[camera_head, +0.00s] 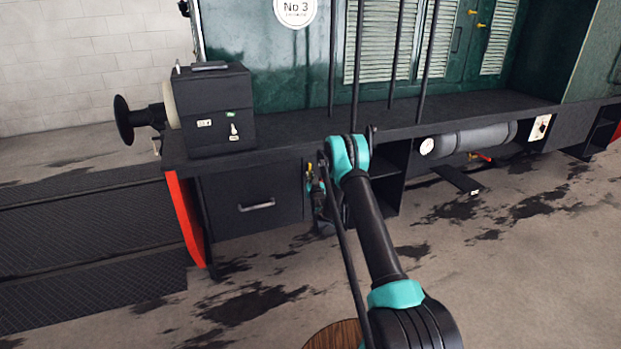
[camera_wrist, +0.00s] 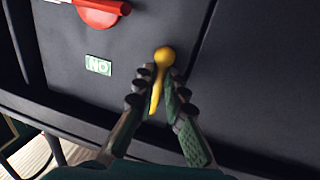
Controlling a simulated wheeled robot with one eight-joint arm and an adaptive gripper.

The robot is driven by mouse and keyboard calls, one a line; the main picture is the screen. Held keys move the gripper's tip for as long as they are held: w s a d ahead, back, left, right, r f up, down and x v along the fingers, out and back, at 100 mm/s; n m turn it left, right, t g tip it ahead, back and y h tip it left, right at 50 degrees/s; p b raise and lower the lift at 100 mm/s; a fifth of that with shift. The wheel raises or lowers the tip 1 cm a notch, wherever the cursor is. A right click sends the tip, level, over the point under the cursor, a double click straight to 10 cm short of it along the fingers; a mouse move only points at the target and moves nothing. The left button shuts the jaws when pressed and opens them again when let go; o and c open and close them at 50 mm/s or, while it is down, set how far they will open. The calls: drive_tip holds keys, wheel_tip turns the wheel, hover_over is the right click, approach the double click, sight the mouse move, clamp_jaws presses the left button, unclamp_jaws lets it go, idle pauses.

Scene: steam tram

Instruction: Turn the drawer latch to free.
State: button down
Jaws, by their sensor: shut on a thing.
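The drawer (camera_head: 235,215) is a dark panel with a metal bar handle, under the tram's deck in the head view, and it looks closed. The drawer latch (camera_wrist: 163,56) appears to be the yellow lever with a round end in the wrist view. My gripper (camera_wrist: 161,76) is shut on this lever, one finger on each side, with the round end showing past the fingertips. In the head view my gripper (camera_head: 322,195) is at the panel just right of the drawer, and my arm partly hides the spot. I cannot tell the latch's setting.
A red handle (camera_wrist: 104,12) and a small green label (camera_wrist: 98,65) are on the same dark panel, close to my gripper. Open shelves (camera_head: 390,185) and a grey cylinder with a gauge (camera_head: 470,140) are to the right. The floor in front is clear.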

drive_tip(key=c, duration=1.6)
unclamp_jaws()
drive_tip(key=s, duration=0.5)
drive_tip(key=s+d, duration=0.1)
drive_tip(key=s, duration=0.1)
drive_tip(key=shift+s, duration=0.25)
drive_tip(key=shift+r, duration=0.1)
